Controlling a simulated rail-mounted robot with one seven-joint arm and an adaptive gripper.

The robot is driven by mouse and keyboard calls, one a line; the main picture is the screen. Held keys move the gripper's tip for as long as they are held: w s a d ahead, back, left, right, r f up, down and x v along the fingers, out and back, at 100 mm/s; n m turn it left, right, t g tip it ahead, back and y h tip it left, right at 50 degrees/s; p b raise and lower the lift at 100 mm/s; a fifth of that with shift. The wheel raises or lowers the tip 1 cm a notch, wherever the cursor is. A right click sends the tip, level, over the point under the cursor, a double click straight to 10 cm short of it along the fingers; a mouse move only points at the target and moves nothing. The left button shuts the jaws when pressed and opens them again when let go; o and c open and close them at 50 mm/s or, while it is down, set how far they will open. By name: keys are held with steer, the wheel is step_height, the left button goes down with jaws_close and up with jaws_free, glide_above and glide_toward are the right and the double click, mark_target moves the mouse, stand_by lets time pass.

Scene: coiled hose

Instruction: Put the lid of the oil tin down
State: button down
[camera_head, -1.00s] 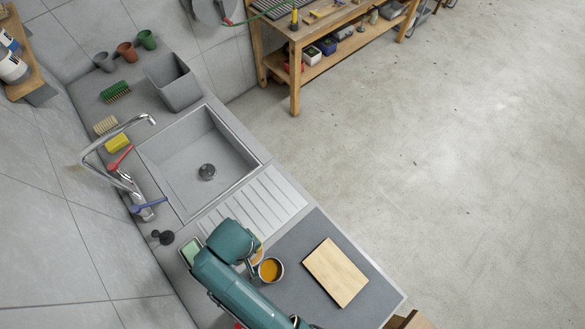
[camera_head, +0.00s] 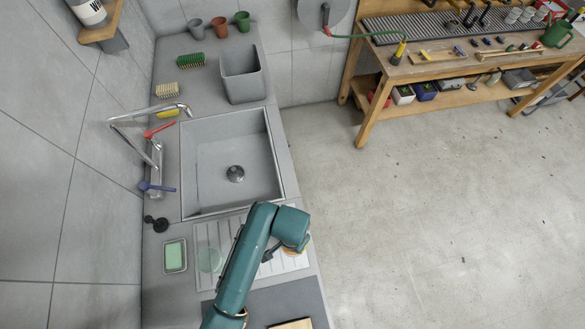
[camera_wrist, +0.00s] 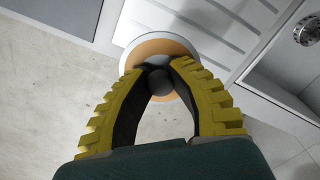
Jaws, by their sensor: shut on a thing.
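In the wrist view my gripper (camera_wrist: 158,75) is shut on the dark round knob of the lid (camera_wrist: 143,52), a disc with pale and orange-tan bands. Its fingers hide part of the lid. In the head view my gripper (camera_head: 275,250) points down near the right edge of the ribbed drainboard (camera_head: 220,232), and an orange part of the lid (camera_head: 295,250) shows beside it. I cannot tell whether the lid touches the surface. The open oil tin is not visible now; my arm may hide it.
The sink (camera_head: 235,150) lies behind the drainboard. A soap dish (camera_head: 175,255) and a pale green disc (camera_head: 209,259) are at the left. A wooden board (camera_head: 290,324) sits on the dark mat (camera_head: 285,300) in front. The floor (camera_head: 430,230) is right of the counter edge.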

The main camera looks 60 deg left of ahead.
steer(key=shift+s+a+f+n, duration=0.4)
steer(key=shift+s+a+f, duration=0.45)
steer(key=shift+s+f, duration=0.2)
step_height(320, 180, down, 9)
steer(key=shift+b, duration=0.45)
steer(key=shift+s+f, duration=0.1)
steer(key=c, duration=1)
jaws_free()
